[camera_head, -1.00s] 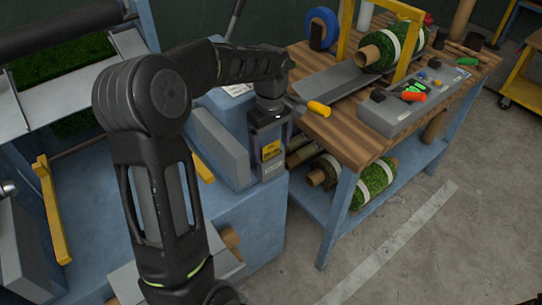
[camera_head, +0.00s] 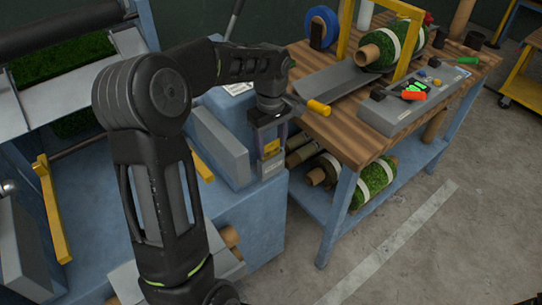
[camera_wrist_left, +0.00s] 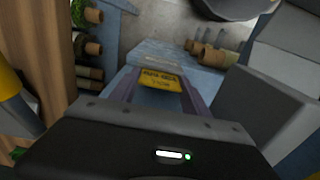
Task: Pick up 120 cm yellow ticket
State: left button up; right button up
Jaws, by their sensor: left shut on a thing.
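The yellow ticket (camera_head: 271,148) is a small yellow card with dark print, too small to read for sure. In the head view it sits between the fingers of my left gripper (camera_head: 270,150), in front of the blue machine beside the wooden bench. In the left wrist view the ticket (camera_wrist_left: 161,79) shows between the two fingertips of my left gripper (camera_wrist_left: 158,88). The gripper is shut on it. I cannot tell whether the ticket still touches the machine below. My right gripper is not in view.
The wooden bench (camera_head: 345,135) stands right of the gripper, with a yellow-handled tool (camera_head: 318,107) at its near edge. A grey control box (camera_head: 405,112) and a turf roll (camera_head: 375,50) are on it. A grey block (camera_head: 220,145) stands close left of the gripper.

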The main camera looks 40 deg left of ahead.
pick_arm(q)
grip_shut()
dwell(0.4)
notch_tip(320, 180, up, 10)
jog(key=shift+r, duration=0.1)
dwell(0.4)
dwell(0.4)
